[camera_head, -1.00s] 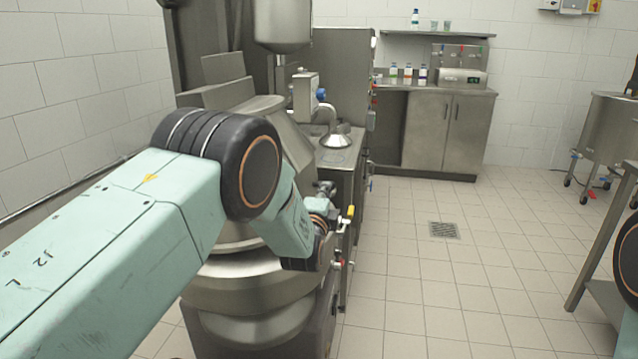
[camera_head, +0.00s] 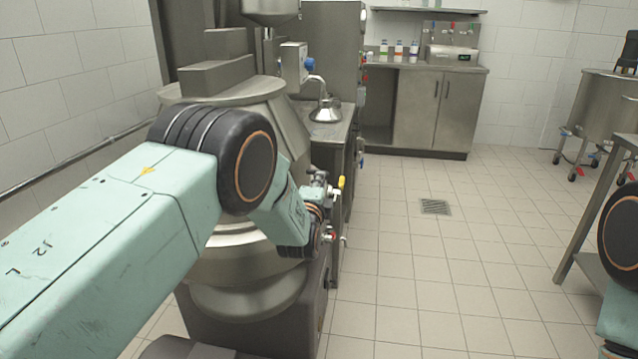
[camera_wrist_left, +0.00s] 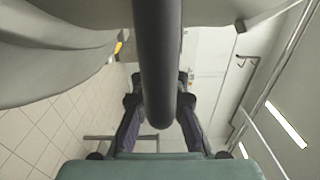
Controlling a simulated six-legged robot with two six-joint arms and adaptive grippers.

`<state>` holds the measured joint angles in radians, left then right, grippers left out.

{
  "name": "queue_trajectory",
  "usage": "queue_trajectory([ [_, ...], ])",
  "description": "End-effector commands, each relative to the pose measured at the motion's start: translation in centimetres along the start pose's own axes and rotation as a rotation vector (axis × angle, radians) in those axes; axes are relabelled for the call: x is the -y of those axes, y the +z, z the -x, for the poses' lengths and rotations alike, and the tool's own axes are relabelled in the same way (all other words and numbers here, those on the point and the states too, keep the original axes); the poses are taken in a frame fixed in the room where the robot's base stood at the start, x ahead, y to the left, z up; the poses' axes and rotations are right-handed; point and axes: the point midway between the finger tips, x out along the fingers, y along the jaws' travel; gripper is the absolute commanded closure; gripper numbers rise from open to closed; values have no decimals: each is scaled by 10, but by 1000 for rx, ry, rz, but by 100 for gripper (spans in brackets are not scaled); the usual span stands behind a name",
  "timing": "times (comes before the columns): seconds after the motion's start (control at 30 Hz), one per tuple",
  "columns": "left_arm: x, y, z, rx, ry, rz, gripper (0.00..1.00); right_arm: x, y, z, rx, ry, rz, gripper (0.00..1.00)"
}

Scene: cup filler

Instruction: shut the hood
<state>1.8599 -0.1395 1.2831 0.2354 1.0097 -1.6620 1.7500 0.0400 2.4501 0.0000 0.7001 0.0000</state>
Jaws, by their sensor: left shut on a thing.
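The hood (camera_head: 288,118) is the grey steel cone-like cover on the round machine at the centre left of the head view. My left arm hides much of its front and lower edge, so I cannot tell how far it is from shut. My left gripper (camera_wrist_left: 157,84) is shut on a dark round bar, which looks like the hood's handle (camera_wrist_left: 157,45), in the left wrist view. The bar runs down between the two fingers. In the head view the fingers are hidden behind my own wrist. My right gripper is out of view; only part of the right arm shows at the right edge.
Below the hood stands the machine's steel body (camera_head: 250,300). A spout (camera_head: 325,108) and small valves (camera_head: 338,183) are to its right. The tiled floor with a drain (camera_head: 435,207) is clear. A cabinet (camera_head: 430,110) stands behind; a table leg (camera_head: 585,215) is at right.

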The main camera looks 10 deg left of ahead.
Motion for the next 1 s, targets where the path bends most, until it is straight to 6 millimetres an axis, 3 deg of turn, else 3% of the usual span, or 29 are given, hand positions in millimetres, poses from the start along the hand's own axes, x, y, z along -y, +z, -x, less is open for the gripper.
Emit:
queue_trajectory([
  [0.03,-13,-1,4,-3,28,-4,87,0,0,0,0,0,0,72],
  [0.3,-12,-1,4,-4,26,-4,64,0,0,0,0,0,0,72],
  [0.77,-7,-1,3,-2,15,-2,64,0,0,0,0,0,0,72],
  [1.0,-6,0,20,-2,15,-3,64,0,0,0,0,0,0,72],
])
